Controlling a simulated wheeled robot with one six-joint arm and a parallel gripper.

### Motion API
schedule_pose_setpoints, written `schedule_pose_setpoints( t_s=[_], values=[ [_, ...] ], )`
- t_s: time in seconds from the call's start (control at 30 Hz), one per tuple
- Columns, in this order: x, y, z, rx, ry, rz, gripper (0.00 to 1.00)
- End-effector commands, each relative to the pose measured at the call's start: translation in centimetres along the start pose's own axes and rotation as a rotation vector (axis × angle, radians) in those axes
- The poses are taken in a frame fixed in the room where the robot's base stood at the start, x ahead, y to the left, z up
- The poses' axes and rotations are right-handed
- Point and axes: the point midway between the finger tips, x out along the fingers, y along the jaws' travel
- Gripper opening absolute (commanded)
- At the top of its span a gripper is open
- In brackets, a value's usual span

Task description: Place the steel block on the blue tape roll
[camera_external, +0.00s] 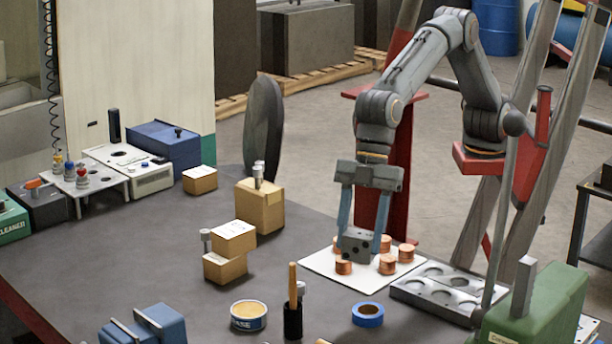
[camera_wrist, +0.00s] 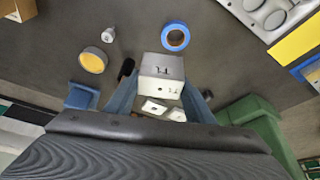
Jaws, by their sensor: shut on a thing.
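The steel block (camera_external: 354,246) is a grey cuboid with dark holes in its face. My gripper (camera_external: 364,240) is shut on it, with a blue finger on each side. In the wrist view the block (camera_wrist: 162,68) sits between the fingertips of my gripper (camera_wrist: 160,92). It appears to be held above the table. The blue tape roll (camera_external: 367,321) lies flat on the dark table, in front of and apart from the block. In the wrist view the roll (camera_wrist: 175,48) lies just beyond the block, slightly right, with nothing on it.
Several copper coils (camera_external: 388,265) stand on a white sheet (camera_external: 345,281) behind the roll. A grey tray with round recesses (camera_external: 440,290) and a green machine (camera_external: 540,305) are at right.

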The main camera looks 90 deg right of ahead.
Motion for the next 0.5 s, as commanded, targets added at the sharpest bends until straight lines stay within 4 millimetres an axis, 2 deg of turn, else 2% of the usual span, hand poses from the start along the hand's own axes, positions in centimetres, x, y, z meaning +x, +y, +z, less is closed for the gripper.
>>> schedule_pose_setpoints(
  t_s=[0.03,0.2,0.5],
  values=[
    [0.3,-1.1,-0.3,-0.01,0.004,-0.003,0.0],
    [1.3,-2.7,-0.4,-0.024,0.005,-0.009,0.0],
    [5.3,-3.0,1.3,-0.026,0.002,-0.01,0.0]
  ],
)
